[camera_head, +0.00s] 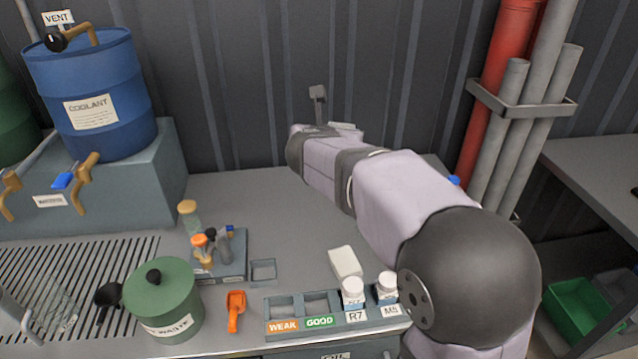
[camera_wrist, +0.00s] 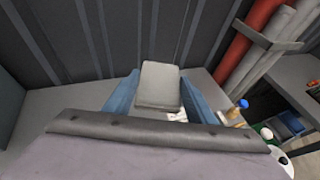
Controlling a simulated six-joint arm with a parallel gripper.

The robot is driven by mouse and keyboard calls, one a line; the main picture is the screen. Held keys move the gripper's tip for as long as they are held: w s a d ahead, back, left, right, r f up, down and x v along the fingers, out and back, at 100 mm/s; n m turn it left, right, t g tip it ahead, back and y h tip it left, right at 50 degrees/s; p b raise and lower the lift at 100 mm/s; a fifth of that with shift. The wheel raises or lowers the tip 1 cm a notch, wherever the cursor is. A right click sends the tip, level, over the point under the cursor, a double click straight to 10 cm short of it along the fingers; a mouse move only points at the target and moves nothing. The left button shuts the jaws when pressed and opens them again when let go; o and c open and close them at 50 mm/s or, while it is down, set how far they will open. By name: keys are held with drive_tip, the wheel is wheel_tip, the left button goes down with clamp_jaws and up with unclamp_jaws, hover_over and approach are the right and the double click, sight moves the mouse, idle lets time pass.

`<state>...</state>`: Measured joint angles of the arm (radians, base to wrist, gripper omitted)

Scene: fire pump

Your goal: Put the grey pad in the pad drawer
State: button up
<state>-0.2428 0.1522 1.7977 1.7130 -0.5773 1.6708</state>
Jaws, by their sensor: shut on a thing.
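The grey pad (camera_wrist: 158,82) is a flat, rounded block between the two blue fingers of my gripper (camera_wrist: 160,93) in the wrist view. My gripper is shut on it, above the back of the bench near the ribbed wall. In the head view my own wrist mostly hides the gripper, and I cannot make out the pad there clearly. A drawer front (camera_head: 372,350) with a partly cut-off label shows under the bench's front edge. I cannot tell whether it is the pad drawer.
A pale block (camera_head: 345,262) lies on the bench (camera_head: 290,205) behind the WEAK/GOOD rack (camera_head: 318,322), which holds two white-capped bottles. A green waste pot (camera_head: 162,300), orange scoop (camera_head: 236,310) and small tool stand (camera_head: 225,265) are to the left. Pipes (camera_head: 510,130) rise at right.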

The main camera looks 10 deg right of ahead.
drive_tip(key=n+y+b, duration=0.2)
drive_tip(key=b, duration=0.6)
hover_over(312, 241)
drive_tip(key=w+a, duration=0.1)
drive_tip(key=a, duration=0.4)
wheel_tip(312, 241, down, 19)
drive_tip(key=shift+m+t+h, duration=0.3)
drive_tip(key=a+f, duration=0.1)
drive_tip(key=f, duration=0.1)
drive_tip(key=a+f+b, duration=0.1)
drive_tip(key=f, duration=0.1)
drive_tip(key=w+f+b, duration=0.1)
drive_tip(key=f, duration=0.2)
drive_tip(key=shift+a, duration=0.4)
drive_tip(key=s+d+r+m+g+h, duration=0.2)
drive_tip(key=d+r+m+g+h, duration=0.3)
drive_tip(key=d, duration=0.3)
drive_tip(key=shift+m+t+h, duration=0.5)
drive_tip(key=shift+t, duration=0.2)
drive_tip(key=shift+a+f+p, duration=0.1)
drive_tip(key=shift+f+p, duration=0.65)
drive_tip(key=shift+f, duration=4.3)
drive_tip(key=shift+f, duration=0.2)
drive_tip(key=o, duration=1.1)
drive_tip(key=shift+r, duration=0.1)
